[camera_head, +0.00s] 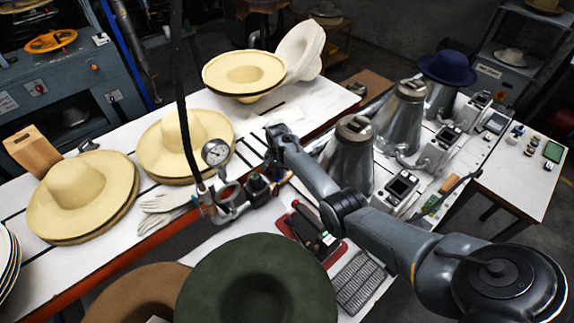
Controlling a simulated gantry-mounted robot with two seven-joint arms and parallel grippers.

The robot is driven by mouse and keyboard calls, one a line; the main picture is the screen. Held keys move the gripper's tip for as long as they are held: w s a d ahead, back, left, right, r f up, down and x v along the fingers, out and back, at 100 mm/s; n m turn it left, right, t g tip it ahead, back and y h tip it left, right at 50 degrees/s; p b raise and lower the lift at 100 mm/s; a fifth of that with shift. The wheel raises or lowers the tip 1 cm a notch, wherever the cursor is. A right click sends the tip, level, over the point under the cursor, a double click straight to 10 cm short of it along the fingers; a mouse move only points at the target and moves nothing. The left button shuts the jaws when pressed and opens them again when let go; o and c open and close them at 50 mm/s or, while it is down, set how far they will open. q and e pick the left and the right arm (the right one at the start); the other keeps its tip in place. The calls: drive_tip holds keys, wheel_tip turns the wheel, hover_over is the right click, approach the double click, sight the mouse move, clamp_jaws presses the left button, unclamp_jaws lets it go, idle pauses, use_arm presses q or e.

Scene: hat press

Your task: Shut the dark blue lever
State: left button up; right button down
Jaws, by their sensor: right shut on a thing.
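My right arm comes in from the right, and its wrist hangs over the pipe valve fitting (228,200) at the front edge of the white table. My right gripper (270,183) is small and dark here, low beside the fitting. It is shut on the dark blue lever, which is mostly hidden by the gripper and wrist, so its exact angle cannot be told. A round pressure gauge (215,153) stands on the fitting, just left of the gripper. My left gripper is not in view.
Straw hats (82,195) and white gloves (166,203) lie left of the fitting. A green hat (257,285) is in front. A red tray (303,226) sits under my right arm. Metal steamers (348,160) stand to the right. A black hose hangs above the fitting.

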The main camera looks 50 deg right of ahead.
drive_tip(key=s+d+n+p, duration=0.4)
drive_tip(key=n, duration=0.8)
drive_tip(key=shift+d, duration=0.35)
idle(0.4)
drive_tip(key=c, duration=1)
unclamp_jaws()
drive_tip(key=shift+c, duration=0.2)
drive_tip(key=shift+r, duration=0.15)
